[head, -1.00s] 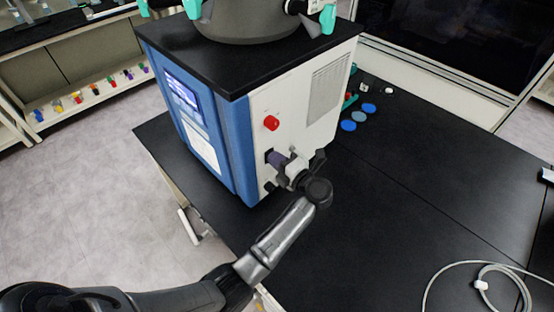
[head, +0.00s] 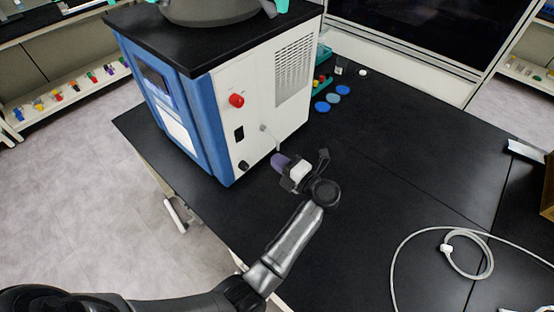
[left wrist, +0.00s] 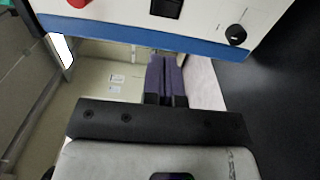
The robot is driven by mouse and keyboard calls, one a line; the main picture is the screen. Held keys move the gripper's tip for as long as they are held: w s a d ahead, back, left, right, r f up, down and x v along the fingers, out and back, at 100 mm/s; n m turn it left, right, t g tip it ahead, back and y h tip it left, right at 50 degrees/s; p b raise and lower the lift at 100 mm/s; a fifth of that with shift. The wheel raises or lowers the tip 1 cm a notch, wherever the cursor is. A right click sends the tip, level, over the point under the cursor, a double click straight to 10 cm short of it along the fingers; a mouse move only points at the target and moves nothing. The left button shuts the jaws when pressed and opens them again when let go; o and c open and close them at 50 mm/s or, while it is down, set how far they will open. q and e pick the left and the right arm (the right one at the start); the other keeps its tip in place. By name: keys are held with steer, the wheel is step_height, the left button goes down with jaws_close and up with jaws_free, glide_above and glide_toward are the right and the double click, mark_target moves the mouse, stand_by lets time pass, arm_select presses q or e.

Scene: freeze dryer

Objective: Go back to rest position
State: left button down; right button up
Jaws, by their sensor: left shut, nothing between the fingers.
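My left gripper (head: 279,161) has purple fingers, which are shut and empty. It is held just off the side panel of the blue and white freeze dryer (head: 215,123), apart from it. The fingers also show in the left wrist view (left wrist: 166,80), pressed together below the dryer's blue edge. A black switch (head: 239,134) sits on that panel below a red knob (head: 236,101). My right gripper is out of view.
The black bench top (head: 390,170) is clear around the left gripper. A coiled pale cable (head: 447,248) lies at the right. Blue discs (head: 322,106) and small items lie behind the dryer. Shelves (head: 60,105) stand at the left across the floor.

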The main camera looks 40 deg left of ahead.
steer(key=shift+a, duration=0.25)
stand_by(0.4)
